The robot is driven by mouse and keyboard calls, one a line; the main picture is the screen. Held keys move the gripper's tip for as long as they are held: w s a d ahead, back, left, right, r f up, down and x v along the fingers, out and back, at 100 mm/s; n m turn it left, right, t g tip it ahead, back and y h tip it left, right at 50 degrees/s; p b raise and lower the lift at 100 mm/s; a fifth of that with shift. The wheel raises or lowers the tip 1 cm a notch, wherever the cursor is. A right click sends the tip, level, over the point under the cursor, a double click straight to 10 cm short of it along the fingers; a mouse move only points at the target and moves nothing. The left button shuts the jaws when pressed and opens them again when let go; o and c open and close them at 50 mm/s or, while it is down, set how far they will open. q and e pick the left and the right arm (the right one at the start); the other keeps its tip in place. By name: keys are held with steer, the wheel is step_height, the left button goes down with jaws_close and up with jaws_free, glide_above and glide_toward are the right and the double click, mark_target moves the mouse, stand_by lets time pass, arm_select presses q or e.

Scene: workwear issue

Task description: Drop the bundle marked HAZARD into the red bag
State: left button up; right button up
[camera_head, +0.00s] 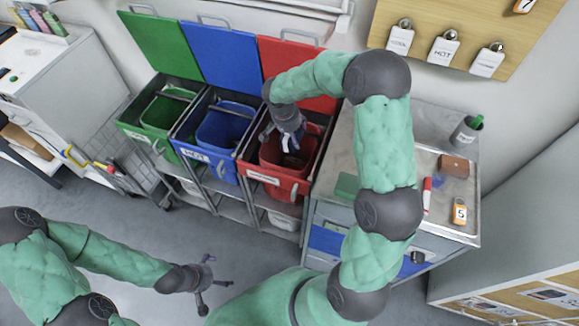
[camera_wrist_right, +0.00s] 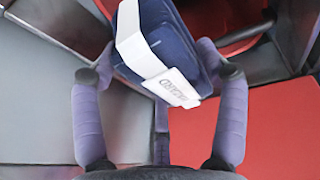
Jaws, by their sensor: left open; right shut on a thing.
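My right gripper (camera_wrist_right: 160,95) is shut on a dark blue folded bundle (camera_wrist_right: 175,32) with a white band and a white tag (camera_wrist_right: 172,88) that reads HAZARD. In the head view this gripper (camera_head: 290,138) is over the red bag (camera_head: 284,178), which hangs open in the red-lidded bin. The bundle is mostly hidden there by the gripper; a bit of white shows below it. In the right wrist view a red rim (camera_wrist_right: 245,38) lies beyond the bundle. My left gripper (camera_head: 206,284) is open and empty above the floor at lower left.
A blue bag (camera_head: 223,130) and a green bag (camera_head: 163,112) hang in bins to the left. A steel cart (camera_head: 335,160) stands right of the red bin, with a green block, a marker, a brown box and a number 5 tag. A tag board (camera_head: 465,35) hangs above.

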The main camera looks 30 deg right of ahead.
steer(key=o, duration=1.3)
steer(key=v, duration=1.2)
